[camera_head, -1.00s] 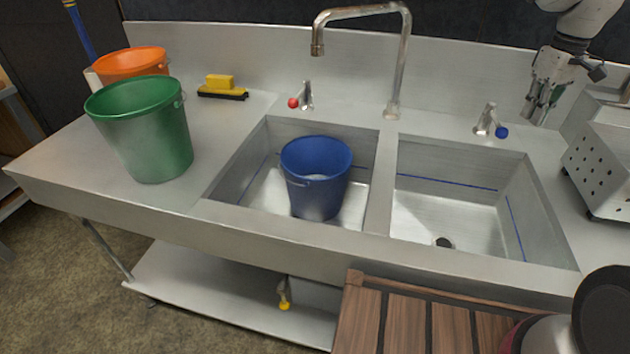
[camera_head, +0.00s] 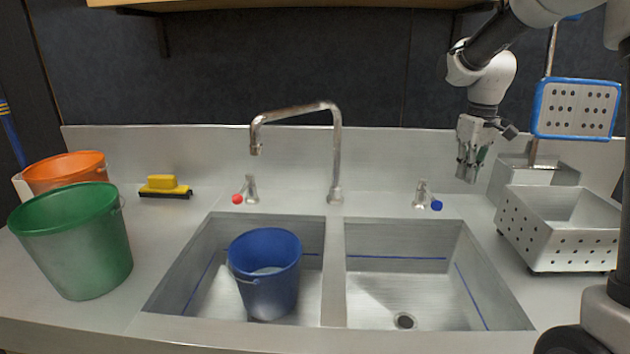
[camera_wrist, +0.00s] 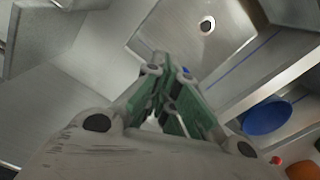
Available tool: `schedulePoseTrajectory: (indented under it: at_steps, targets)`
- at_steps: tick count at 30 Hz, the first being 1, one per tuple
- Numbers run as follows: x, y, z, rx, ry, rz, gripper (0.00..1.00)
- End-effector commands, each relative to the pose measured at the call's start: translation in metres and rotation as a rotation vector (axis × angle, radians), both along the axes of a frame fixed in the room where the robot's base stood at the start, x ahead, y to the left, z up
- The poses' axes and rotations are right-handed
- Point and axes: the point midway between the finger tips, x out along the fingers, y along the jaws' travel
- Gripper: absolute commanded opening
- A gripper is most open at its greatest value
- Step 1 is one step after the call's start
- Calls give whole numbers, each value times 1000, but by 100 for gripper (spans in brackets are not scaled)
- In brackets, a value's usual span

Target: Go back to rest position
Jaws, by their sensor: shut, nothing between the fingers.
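My gripper (camera_head: 469,168) hangs pointing down from my arm at the back right, above the counter behind the right basin. In the wrist view its green-padded fingers (camera_wrist: 160,110) are shut with nothing between them. It is clear of the blue-handled tap (camera_head: 424,196), which stands to its lower left in the head view. A blue bucket (camera_head: 266,285) stands upright in the left basin, with something pale inside that I cannot make out. It also shows in the wrist view (camera_wrist: 267,117).
A green bucket (camera_head: 75,250) and an orange bucket (camera_head: 66,172) stand on the left counter near a yellow brush (camera_head: 165,186). A curved faucet (camera_head: 336,150) rises mid-back. A perforated metal box (camera_head: 560,235) stands right. The right basin (camera_head: 410,285) is empty.

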Motion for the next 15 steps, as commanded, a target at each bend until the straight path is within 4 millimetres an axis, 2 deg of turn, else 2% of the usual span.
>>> schedulePoseTrajectory:
  at_steps: [1, 3, 11, 15]
  targets:
    - [-14, -1, -13, -2, 34, -36, 0]
    - [-42, -4, -16, -5, 47, -103, 0]
    - [-144, -19, 14, 6, -20, -287, 0]
    - [-202, -27, 27, 23, -91, -362, 0]
